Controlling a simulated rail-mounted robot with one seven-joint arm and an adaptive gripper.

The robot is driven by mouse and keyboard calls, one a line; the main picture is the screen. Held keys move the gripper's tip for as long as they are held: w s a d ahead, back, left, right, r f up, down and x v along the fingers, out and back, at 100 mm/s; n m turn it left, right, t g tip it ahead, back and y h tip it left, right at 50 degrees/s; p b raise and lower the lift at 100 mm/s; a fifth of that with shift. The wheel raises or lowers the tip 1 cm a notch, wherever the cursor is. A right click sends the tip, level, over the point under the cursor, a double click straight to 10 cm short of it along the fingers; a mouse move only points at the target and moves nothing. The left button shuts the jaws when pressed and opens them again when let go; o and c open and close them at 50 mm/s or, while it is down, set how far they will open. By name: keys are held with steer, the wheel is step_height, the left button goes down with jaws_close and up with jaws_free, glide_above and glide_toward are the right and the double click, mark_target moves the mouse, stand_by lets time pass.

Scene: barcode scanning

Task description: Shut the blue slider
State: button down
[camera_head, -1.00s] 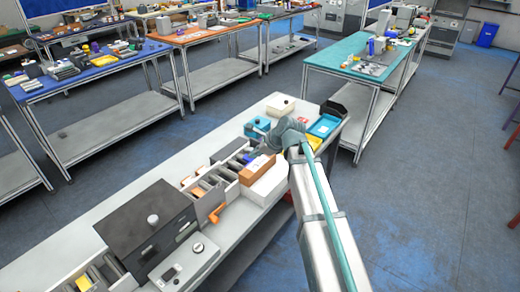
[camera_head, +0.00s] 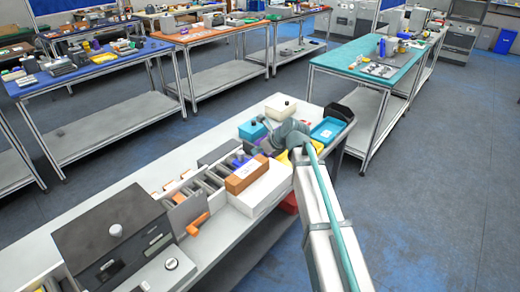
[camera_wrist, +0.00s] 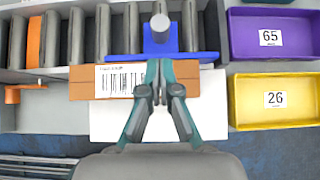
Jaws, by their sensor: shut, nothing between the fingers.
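The blue slider (camera_wrist: 160,42) shows in the wrist view at top centre, a blue plate with a grey round knob (camera_wrist: 160,24) on it and a long blue bar along its near edge. It lies at the near edge of a row of grey rollers. My gripper (camera_wrist: 160,66) is shut and empty. Its fingertips overlap the blue bar's near edge in the picture, just below the knob; I cannot tell whether they touch it. In the head view my gripper (camera_head: 262,150) is over the bench near the rollers, and my arm hides part of that area.
A brown box with a barcode (camera_wrist: 105,83) lies on a white box (camera_wrist: 105,120) under and beside my fingers. A purple bin (camera_wrist: 290,38) and a yellow bin (camera_wrist: 290,103) stand to the right. An orange handle (camera_head: 197,224) and a dark machine (camera_head: 105,248) are at left.

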mark_target(249, 161)
steer(key=p+x, duration=0.1)
steer(key=x, duration=0.6)
steer(key=shift+d, duration=0.1)
